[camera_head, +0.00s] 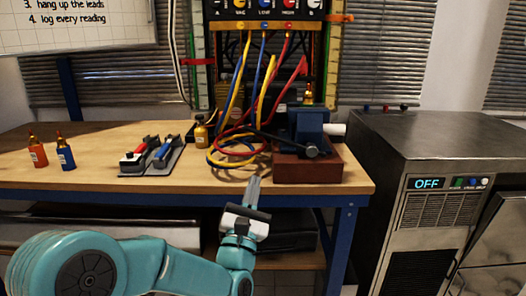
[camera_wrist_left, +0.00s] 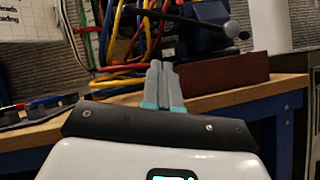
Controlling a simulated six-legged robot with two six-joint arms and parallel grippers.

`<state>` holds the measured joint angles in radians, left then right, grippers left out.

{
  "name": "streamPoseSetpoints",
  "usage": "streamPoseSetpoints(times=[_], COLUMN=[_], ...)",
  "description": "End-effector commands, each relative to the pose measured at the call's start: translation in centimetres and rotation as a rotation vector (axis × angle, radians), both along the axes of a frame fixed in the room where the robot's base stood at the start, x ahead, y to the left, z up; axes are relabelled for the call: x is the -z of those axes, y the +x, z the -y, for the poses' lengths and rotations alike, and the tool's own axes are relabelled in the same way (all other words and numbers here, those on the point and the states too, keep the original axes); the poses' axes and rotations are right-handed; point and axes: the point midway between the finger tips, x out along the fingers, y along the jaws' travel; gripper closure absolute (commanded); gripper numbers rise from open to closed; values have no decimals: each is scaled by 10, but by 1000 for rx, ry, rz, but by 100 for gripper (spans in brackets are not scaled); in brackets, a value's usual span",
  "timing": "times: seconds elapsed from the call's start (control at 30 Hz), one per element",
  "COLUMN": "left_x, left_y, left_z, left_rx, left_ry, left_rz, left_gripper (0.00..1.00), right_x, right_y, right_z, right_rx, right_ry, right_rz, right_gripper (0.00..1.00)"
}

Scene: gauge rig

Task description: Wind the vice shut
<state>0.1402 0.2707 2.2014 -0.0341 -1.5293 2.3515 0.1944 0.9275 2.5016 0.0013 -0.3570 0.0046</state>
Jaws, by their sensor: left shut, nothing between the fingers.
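The blue vice (camera_head: 306,128) stands on a reddish-brown block (camera_head: 308,168) at the right end of the workbench. Its dark handle bar ends in a round knob (camera_head: 312,151) on the front. A white cylinder (camera_head: 334,130) shows at the vice's right side. My left gripper (camera_head: 254,180) is shut and empty, pointing up at the bench's front edge, left of the block and apart from the handle. In the left wrist view the shut fingers (camera_wrist_left: 161,85) show below and left of the handle knob (camera_wrist_left: 232,29). The jaw gap is hidden. My right gripper is not in view.
Yellow, blue and red leads hang from the panel (camera_head: 265,12) and coil (camera_head: 232,150) on the bench left of the vice. Bottles (camera_head: 65,158) and a tool holder (camera_head: 150,158) stand further left. A metal cabinet reading OFF (camera_head: 428,183) stands right of the bench.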

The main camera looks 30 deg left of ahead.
Motion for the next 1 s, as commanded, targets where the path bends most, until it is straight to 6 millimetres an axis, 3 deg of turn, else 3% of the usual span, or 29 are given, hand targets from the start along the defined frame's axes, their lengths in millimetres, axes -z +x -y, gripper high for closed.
streamPoseSetpoints(times=[0.27,0.5,1.0], left_x=[-34,-61,-67], left_y=[46,55,57], left_z=[-14,-8,-7], left_rx=[1,2,2], left_ry=[0,0,12], left_rz=[3,1,-5], left_gripper=[100,100,100], right_x=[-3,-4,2], right_y=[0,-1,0], right_z=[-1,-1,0], right_rx=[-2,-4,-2], right_ry=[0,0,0], right_rz=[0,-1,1], right_gripper=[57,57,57])
